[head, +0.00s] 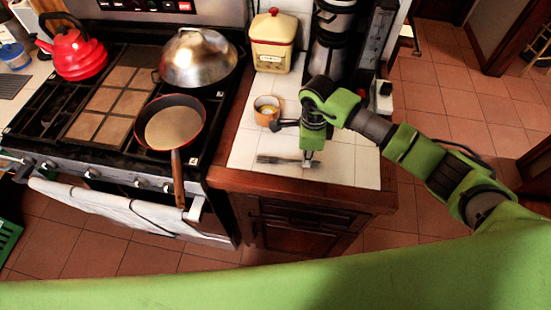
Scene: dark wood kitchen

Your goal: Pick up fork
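A grey fork (275,160) lies flat on the white tiled counter (345,172), near its front edge, with its tines toward the left. My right gripper (308,163) comes down from above at the fork's right end. Its fingertips are at or very near the fork's handle. The fingers are small and seen from above, so I cannot tell whether they are open or closed on the handle. My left gripper is not in view.
An orange cup (266,110) stands behind the fork. A cream canister (272,42) and a coffee machine (332,45) stand farther back. The stove at left holds a frying pan (172,125), a domed lid (197,58) and a red kettle (74,52). The counter's front right is clear.

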